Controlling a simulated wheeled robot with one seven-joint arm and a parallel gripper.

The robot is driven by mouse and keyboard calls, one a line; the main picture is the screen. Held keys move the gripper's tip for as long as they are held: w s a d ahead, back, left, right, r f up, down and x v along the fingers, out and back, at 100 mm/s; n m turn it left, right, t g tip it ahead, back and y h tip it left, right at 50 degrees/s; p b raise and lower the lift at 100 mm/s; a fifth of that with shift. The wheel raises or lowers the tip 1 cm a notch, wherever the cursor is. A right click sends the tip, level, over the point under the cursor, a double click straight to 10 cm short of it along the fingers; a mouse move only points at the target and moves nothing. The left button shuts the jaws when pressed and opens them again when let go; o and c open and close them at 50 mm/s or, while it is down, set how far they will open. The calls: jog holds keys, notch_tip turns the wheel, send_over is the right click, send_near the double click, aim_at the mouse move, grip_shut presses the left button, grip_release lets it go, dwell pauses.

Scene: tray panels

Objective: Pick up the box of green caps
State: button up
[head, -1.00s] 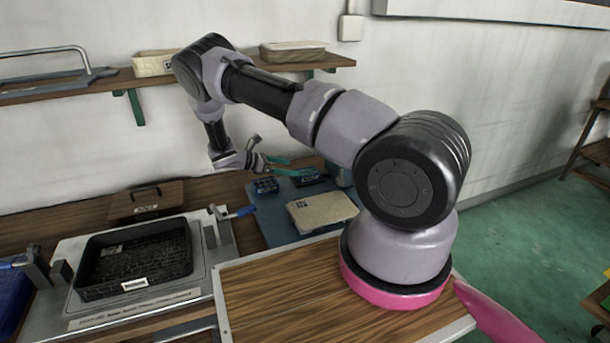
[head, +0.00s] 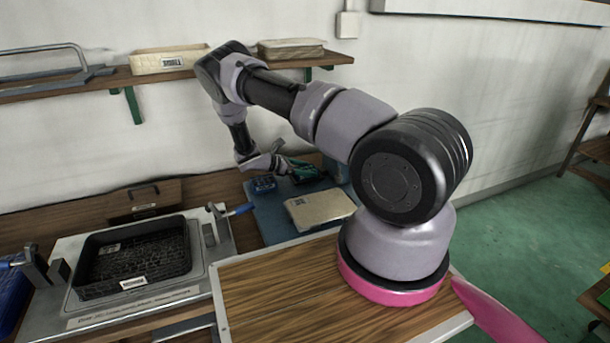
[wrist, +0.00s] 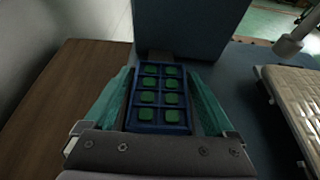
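The box of green caps (wrist: 158,127) is a small dark blue divided tray with two columns of green caps. In the wrist view it lies lengthwise between the two teal fingers of my gripper (wrist: 158,74). The fingers stand apart along its two long sides, with a narrow gap showing at the near end; contact farther along is hard to tell. In the head view my gripper (head: 302,168) is down over the far part of the blue mat, and its fingers hide most of this box (head: 314,177).
A beige panel (head: 320,208) lies in front on the blue mat (head: 268,222). A blue-grey block (wrist: 190,30) stands close beyond the box. A black tray (head: 135,258) is at left, below a wall shelf.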

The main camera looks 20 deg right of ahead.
jog(key=c, duration=1)
jog(key=shift+c, duration=0.2)
jog(key=shift+r, duration=0.15)
notch_tip(320, 180, up, 9)
jog(key=s+a+r+n+t+y, duration=0.2)
jog(key=s+a+r+n+t, duration=0.3)
jog(key=a+r+n+t, duration=0.2)
notch_tip(320, 180, up, 2)
jog(key=shift+s+a+r+n+t+y, duration=0.1)
jog(key=shift+s+a+n+t+y, duration=0.25)
jog(key=shift+a+t, duration=0.65)
